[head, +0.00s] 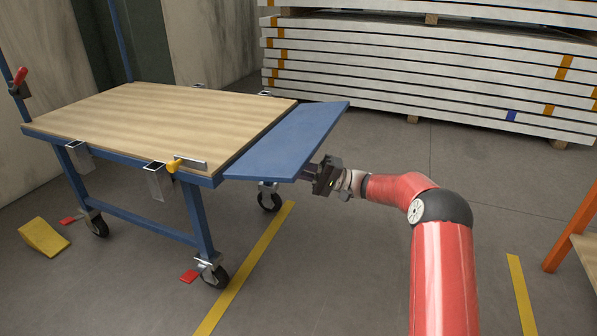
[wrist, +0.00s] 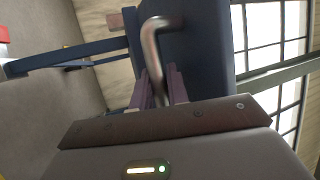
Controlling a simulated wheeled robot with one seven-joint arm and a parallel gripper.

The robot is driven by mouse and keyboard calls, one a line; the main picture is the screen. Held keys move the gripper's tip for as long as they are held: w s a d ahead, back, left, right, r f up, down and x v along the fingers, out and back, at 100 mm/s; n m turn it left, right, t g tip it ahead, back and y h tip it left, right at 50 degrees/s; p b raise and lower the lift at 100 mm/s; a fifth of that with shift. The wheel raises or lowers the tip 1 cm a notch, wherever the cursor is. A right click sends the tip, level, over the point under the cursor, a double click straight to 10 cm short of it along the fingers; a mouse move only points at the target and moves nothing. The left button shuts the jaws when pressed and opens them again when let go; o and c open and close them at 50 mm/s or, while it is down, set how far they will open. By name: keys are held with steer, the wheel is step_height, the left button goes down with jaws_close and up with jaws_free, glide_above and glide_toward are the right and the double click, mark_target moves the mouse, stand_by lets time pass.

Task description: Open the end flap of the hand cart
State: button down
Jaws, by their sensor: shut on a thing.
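The hand cart has a wooden deck (head: 150,118) on a blue frame. Its end flap (head: 285,145), a flat blue panel, sticks out from the deck's right end, close to level; its exact tilt is hard to tell. My gripper (head: 311,172) is at the flap's near outer edge. In the wrist view, a bent metal handle (wrist: 153,45) on the dark blue flap (wrist: 200,45) runs down between my purple fingers (wrist: 162,90), which are shut on it. The handle is hidden in the head view. A yellow-knobbed latch (head: 175,165) sits at the deck's near right corner.
Stacked white panels (head: 430,70) stand at the back. A yellow wedge (head: 44,237) lies on the floor at left. An orange-legged bench (head: 575,230) stands at right. The cart stands on castors (head: 214,272). Floor between cart and bench is mostly clear apart from my arm.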

steer(key=shift+w+a+f+n+y, duration=0.1)
steer(key=shift+f+n+y, duration=0.4)
steer(key=shift+f+y, duration=0.25)
steer(key=c, duration=1.4)
jaws_free()
steer(key=shift+a, duration=0.1)
steer(key=shift+o, duration=0.2)
steer(key=v, duration=0.8)
